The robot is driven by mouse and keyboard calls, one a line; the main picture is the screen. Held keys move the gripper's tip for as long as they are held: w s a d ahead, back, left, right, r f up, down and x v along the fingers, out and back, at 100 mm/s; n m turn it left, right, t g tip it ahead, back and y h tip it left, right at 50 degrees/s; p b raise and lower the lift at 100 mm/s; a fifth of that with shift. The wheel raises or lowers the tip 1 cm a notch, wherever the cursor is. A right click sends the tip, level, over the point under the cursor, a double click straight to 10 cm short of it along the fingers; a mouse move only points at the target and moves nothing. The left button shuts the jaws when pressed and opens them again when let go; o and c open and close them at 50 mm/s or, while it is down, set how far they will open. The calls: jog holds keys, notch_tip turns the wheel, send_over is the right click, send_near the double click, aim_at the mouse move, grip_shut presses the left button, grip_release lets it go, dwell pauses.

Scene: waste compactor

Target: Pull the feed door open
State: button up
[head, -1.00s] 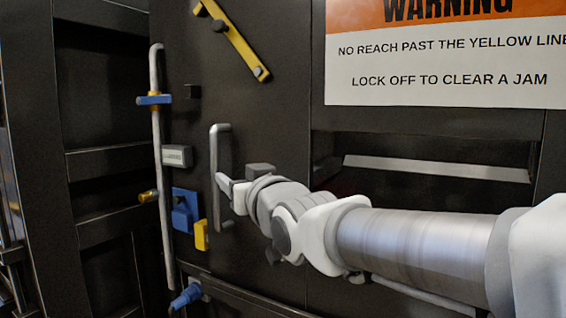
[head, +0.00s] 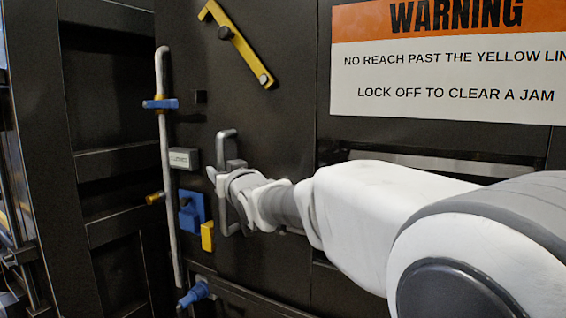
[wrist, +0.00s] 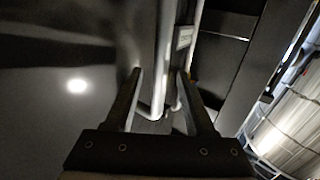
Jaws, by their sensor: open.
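The feed door (head: 270,110) is a dark panel that looks shut in the head view. Its handle (head: 226,142) is an upright grey bar bent at both ends, partly hidden by my gripper. My gripper (head: 217,178) is at the middle of the handle, reaching in from the right. In the wrist view my gripper (wrist: 159,74) is open, with one dark finger on each side of the pale handle bar (wrist: 164,55). The bar's lower bend shows between the fingers. I cannot tell whether either finger touches it.
A pale vertical rod (head: 167,220) with blue and yellow fittings stands left of the handle. A yellow bar (head: 236,43) is above. A small label (head: 184,159), a blue block (head: 193,208) and a yellow block (head: 207,236) sit nearby. A warning sign (head: 450,65) is at upper right.

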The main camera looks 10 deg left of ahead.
jog(key=shift+p+x, duration=0.3)
jog(key=shift+x, duration=1.15)
grip_shut()
dwell(0.4)
